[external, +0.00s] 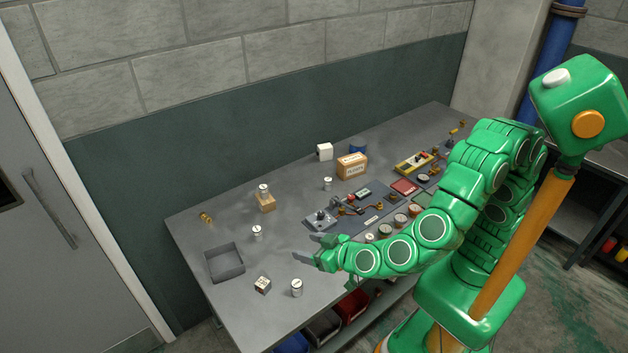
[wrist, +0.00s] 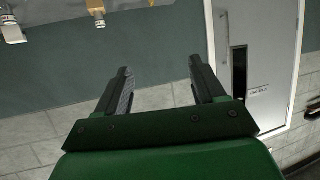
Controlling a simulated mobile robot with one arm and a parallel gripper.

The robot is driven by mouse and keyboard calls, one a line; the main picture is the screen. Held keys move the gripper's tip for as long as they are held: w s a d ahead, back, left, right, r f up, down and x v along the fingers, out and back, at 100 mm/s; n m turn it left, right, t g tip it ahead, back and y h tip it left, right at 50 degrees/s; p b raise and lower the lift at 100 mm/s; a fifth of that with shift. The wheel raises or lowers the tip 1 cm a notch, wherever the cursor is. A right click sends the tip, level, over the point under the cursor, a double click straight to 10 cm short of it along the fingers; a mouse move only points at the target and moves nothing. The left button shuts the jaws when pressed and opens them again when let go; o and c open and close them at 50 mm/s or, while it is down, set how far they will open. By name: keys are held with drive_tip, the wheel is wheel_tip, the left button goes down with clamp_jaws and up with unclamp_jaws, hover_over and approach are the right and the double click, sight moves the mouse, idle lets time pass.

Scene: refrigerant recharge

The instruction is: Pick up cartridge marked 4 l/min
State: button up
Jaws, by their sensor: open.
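Several small white cylinders that look like cartridges stand on the grey bench. One cartridge (external: 297,288) is near the front edge, one (external: 257,233) is left of centre, one (external: 327,184) is further back, and one (external: 264,188) sits on a small cardboard box (external: 266,203). Their markings are too small to read, so I cannot tell which is 4 l/min. My gripper (external: 313,248) is open and empty above the bench, right of the left-of-centre cartridge. In the wrist view its two fingers (wrist: 160,70) are apart, with cylinders (wrist: 12,28) at the top edge.
A grey open tray (external: 224,263) lies at the bench's left end. A small labelled cube (external: 262,284) stands near the front. A larger cardboard box (external: 352,166), a white box (external: 324,151) and a grey device (external: 320,218) stand further right.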

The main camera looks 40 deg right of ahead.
approach(293, 285)
drive_tip(key=w+f, duration=0.3)
drive_tip(key=shift+w+d+f, duration=0.1)
drive_tip(key=shift+w+f, duration=0.15)
drive_tip(key=shift+f, duration=0.1)
drive_tip(key=shift+x, duration=3.9)
drive_tip(key=shift+c, duration=0.3)
drive_tip(key=c, duration=1.1)
drive_tip(key=shift+o, duration=0.2)
